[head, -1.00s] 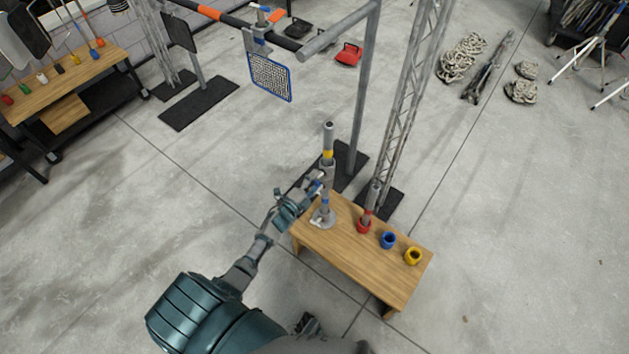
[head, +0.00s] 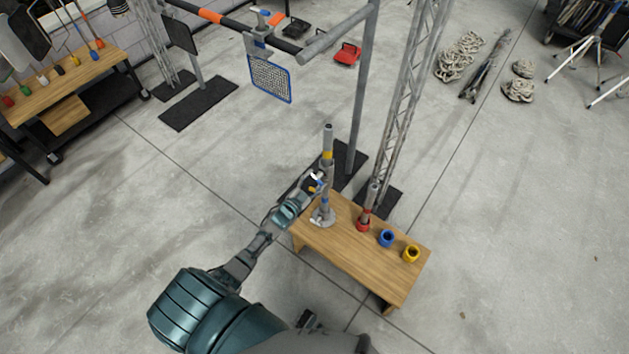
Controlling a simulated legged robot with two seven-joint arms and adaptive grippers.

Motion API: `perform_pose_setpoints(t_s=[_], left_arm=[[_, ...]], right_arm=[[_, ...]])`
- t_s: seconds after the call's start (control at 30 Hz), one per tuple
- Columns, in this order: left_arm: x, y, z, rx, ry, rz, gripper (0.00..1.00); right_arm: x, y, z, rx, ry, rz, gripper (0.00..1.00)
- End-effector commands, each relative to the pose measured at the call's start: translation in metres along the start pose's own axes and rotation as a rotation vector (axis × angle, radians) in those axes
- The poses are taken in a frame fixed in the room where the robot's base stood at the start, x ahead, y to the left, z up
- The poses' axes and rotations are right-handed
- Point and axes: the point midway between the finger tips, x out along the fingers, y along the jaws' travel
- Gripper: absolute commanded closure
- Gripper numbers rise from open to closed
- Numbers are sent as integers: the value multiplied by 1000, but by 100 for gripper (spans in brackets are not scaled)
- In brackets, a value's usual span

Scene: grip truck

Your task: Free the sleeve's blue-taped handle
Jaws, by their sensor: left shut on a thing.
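A grey upright post (head: 327,168) with a yellow band and a lower blue band stands on a grey round base (head: 322,217) on the small wooden table (head: 360,262). The sleeve sits around this post, and its side handle with blue tape (head: 316,188) sticks out to the left at mid-height. My left gripper (head: 316,182) reaches in from the lower left and is shut on this handle, beside the post. The fingers hide most of the handle, and I cannot tell how the sleeve is held on the post. My right gripper is not in view.
A short post in a red cup (head: 363,225), a blue cup (head: 386,238) and a yellow cup (head: 411,253) stand on the table's right part. A grey metal frame (head: 360,90) and a lattice truss (head: 404,100) rise behind it.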

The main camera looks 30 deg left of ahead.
Motion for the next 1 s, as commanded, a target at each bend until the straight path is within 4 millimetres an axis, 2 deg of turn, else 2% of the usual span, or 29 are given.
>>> perform_pose_setpoints(t_s=[0.03, 0.33, 0.87, 0.9, 0.97, 1.0], left_arm=[[-3, 3, 5, -26, -14, 5, 73], [-3, 4, 6, -133, -15, 6, 73], [-4, 5, 7, -155, -18, 6, 73], [-4, 5, 7, -155, -18, 6, 31], [-3, 4, 6, -155, -16, 6, 16], [-3, 4, 6, -155, -14, 5, 12]], right_arm=[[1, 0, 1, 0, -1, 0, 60], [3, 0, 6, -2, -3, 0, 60], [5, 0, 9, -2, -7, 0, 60], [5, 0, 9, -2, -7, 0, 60], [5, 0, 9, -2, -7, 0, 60], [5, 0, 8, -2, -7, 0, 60]])
